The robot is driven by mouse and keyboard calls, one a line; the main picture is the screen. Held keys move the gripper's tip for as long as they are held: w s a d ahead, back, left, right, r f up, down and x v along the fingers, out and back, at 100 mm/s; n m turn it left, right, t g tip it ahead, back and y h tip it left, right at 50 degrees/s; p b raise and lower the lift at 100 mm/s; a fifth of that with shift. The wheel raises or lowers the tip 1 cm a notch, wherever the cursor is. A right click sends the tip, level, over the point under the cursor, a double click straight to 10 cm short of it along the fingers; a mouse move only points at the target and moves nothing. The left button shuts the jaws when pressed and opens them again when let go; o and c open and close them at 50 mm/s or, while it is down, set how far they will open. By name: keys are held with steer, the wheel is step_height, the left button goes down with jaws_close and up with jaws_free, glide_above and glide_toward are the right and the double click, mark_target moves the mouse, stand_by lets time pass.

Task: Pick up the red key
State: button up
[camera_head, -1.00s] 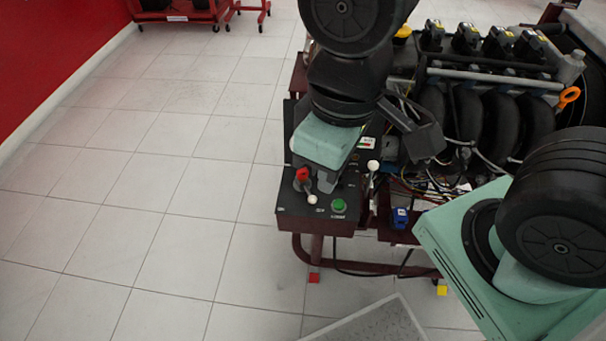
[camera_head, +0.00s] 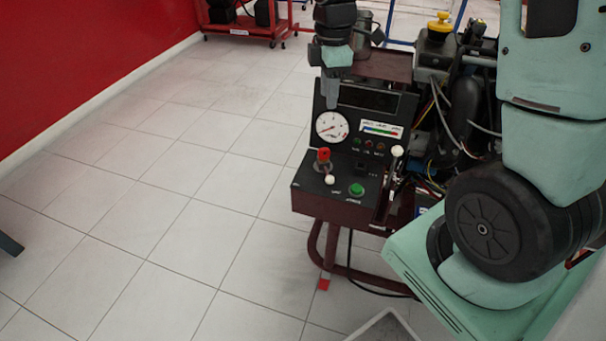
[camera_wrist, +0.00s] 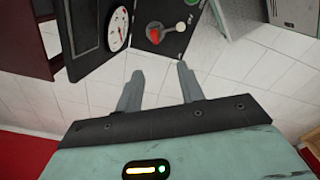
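The red key (camera_head: 323,156) stands upright in the sloped control panel (camera_head: 305,178) of the engine trainer, left of the green button. It also shows in the wrist view (camera_wrist: 154,33), beyond my fingertips. My gripper (camera_head: 332,100) is above and behind the key in the head view, in front of the panel's upright gauge face. In the wrist view my gripper (camera_wrist: 159,78) has its two grey fingers apart, with only floor tiles between them. It is not touching the key.
A white-knobbed lever (camera_head: 330,180) is close beside the key, and a green button (camera_head: 356,189) is to the right. A round gauge (camera_head: 332,127) stands behind. The engine (camera_head: 465,105) is at the right.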

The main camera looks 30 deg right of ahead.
steer(key=b, duration=0.2)
glide_above(324, 149)
steer(key=f, duration=1.2)
steer(key=shift+s+f, duration=0.1)
steer(key=shift+s, duration=0.15)
steer(key=shift+w+f, duration=0.15)
steer(key=shift+f, duration=1.3)
steer(key=shift+w+f, duration=0.15)
steer(key=shift+f, duration=1.25)
jaws_close()
